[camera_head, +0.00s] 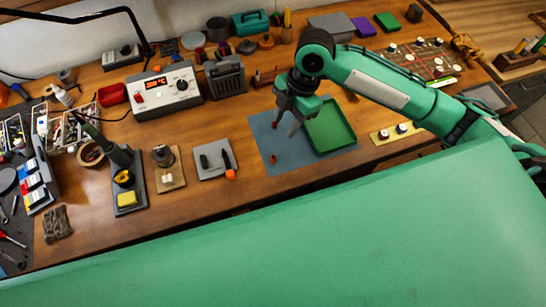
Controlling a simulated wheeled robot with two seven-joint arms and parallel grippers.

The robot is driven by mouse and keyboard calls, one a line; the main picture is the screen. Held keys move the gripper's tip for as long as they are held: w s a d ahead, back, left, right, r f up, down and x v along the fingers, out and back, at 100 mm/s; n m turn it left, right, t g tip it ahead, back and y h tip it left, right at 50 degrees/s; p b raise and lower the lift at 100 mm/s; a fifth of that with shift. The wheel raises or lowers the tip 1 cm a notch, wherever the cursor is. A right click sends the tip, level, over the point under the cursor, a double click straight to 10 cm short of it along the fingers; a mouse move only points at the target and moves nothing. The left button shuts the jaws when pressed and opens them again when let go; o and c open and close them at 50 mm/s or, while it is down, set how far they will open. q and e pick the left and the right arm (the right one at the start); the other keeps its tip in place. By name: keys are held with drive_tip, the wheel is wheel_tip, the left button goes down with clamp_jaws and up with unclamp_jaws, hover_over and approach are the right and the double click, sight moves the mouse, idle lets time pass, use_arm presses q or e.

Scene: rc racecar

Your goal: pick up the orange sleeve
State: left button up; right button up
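A small orange-red piece (272,158), which looks like the orange sleeve, sits on the blue-grey mat (262,136) near its left side. My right gripper (285,127) hangs above the mat, pointing down, behind and slightly right of the piece. Its two dark fingers are spread apart, with no held object visible between them. A small reddish spot shows by the left fingertip; I cannot tell what it is. My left gripper is not in view.
A green tray (330,128) stands on the mat's right side, close to the gripper. A grey pad (214,160) with an orange-ended tool lies to the left. A soldering station (163,91) and a grey holder (226,78) stand behind. Bare wood surrounds the mat's front.

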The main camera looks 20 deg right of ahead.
drive_tip(key=p, duration=0.2)
approach(272, 162)
drive_tip(key=shift+w+a+f, duration=0.1)
drive_tip(key=shift+a+f, duration=0.05)
drive_tip(key=shift+f, duration=0.3)
drive_tip(key=shift+w+a+f, duration=0.1)
drive_tip(key=shift+a+f, duration=0.1)
drive_tip(key=shift+f, duration=0.25)
drive_tip(key=shift+f+p, duration=0.4)
drive_tip(key=shift+f, duration=0.05)
drive_tip(key=p+x, duration=0.2)
drive_tip(key=x, duration=0.2)
drive_tip(key=shift+s, duration=0.15)
drive_tip(key=shift+f, duration=0.3)
clamp_jaws()
